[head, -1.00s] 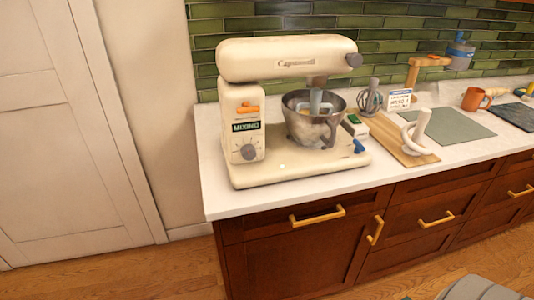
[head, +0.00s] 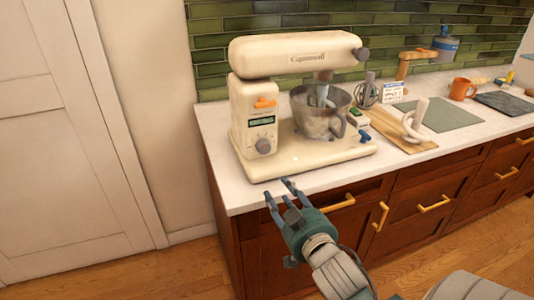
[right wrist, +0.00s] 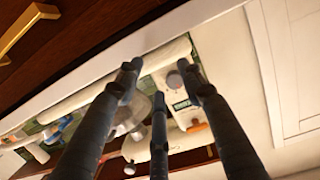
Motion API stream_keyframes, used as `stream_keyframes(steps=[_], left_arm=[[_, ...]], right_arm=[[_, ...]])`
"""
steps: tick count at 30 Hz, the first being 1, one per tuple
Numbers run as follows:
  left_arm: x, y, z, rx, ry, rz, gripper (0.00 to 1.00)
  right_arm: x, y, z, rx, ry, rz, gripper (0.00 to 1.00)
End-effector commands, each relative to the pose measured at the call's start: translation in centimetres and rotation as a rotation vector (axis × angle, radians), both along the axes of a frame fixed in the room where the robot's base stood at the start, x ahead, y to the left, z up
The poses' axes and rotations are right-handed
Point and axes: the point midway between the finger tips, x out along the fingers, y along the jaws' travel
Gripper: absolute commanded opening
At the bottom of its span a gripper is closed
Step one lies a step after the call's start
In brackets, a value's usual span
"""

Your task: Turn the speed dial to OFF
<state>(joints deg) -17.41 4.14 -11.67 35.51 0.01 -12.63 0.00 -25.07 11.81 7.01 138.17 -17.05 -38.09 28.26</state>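The cream stand mixer (head: 310,160) stands on the white counter at the left end. Its grey speed dial (head: 263,146) is low on the front of the column, below a small dark display (head: 262,122) and an orange lever (head: 265,102). I cannot read the dial's setting. My right gripper (head: 279,189) is in front of the counter edge, below and apart from the dial, with its fingers spread and empty. In the right wrist view the dial (right wrist: 175,80) shows between the fingers (right wrist: 160,78), beyond their tips. My left gripper is not in view.
A metal bowl (head: 321,112) sits under the mixer head. A wooden board (head: 397,128) and an orange mug (head: 462,89) are farther right. Drawer handles (head: 323,205) stick out below the counter.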

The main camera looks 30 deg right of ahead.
Motion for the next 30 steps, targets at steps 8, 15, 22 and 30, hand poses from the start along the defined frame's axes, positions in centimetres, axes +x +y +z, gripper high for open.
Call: stream_keyframes(steps=[8, 15, 22, 30], left_arm=[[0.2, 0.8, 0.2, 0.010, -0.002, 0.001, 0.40], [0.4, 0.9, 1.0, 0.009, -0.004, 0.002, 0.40], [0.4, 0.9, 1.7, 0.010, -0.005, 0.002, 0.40], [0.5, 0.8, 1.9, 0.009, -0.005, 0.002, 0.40]], right_arm=[[1.7, -0.9, 5.0, -0.022, -0.175, 0.020, 0.39], [5.6, -1.7, 5.2, -0.022, -0.176, 0.022, 0.39], [9.5, -2.7, 5.1, -0.023, -0.172, 0.021, 0.39], [11.6, -3.2, 4.9, -0.020, -0.171, 0.022, 0.39]])
